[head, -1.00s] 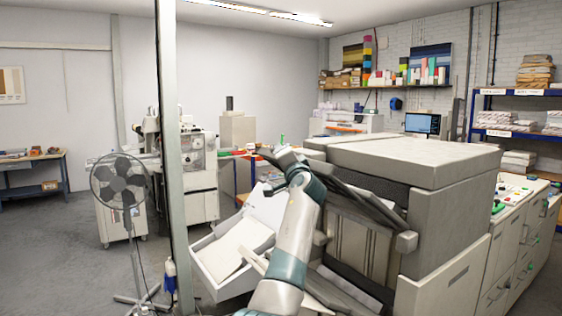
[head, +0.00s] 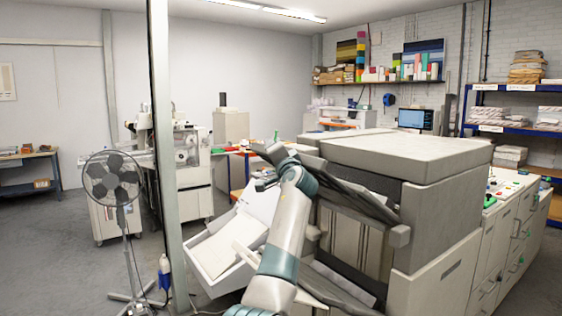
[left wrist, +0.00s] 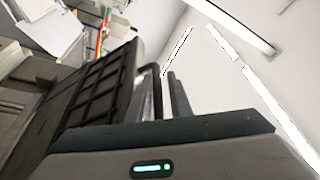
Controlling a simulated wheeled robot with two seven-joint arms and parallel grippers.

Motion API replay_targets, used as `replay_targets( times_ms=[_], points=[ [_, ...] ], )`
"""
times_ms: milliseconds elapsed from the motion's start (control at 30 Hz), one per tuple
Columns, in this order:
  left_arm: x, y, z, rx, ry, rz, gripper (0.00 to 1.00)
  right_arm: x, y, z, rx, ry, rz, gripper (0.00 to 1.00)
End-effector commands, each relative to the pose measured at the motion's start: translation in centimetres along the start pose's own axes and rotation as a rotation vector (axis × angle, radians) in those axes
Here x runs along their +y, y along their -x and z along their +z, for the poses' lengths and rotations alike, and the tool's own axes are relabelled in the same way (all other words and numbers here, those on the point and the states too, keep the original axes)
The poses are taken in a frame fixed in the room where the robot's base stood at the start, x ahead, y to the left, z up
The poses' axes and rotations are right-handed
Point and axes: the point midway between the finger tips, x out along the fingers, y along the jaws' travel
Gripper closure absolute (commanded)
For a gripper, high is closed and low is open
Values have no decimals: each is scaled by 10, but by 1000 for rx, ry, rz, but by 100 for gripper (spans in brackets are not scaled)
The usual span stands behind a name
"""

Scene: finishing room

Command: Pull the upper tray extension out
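The upper tray (head: 357,196) is a dark sloping panel on the side of the big grey machine (head: 400,160). In the left wrist view a dark ribbed panel (left wrist: 92,92), apparently this tray, fills the left side close to my gripper. My left arm rises from the bottom of the head view and bends at the tray's upper end, hiding part of it. My left gripper's dark fingers (left wrist: 167,92) stand beside the panel's edge in the left wrist view. Whether they touch or grasp the extension is unclear. My right gripper is out of view.
A lower white tray (head: 212,262) sticks out left of my arm. A grey post (head: 165,150) stands left of it, with a fan (head: 112,180) beyond. Cabinets with controls (head: 505,225) stand right of the machine. Open floor lies at left.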

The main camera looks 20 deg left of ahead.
Motion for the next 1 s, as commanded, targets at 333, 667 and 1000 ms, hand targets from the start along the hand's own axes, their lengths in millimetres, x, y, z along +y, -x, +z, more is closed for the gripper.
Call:
replay_targets(
  times_ms=[333, 667, 1000],
  points=[
    [4, 32, 1, 2, 4, 1, 82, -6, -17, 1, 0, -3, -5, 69],
    [4, 91, 2, 2, 4, 0, 82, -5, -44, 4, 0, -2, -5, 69],
    [3, 152, 2, 0, 2, 0, 82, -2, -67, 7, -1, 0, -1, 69]
  ],
)
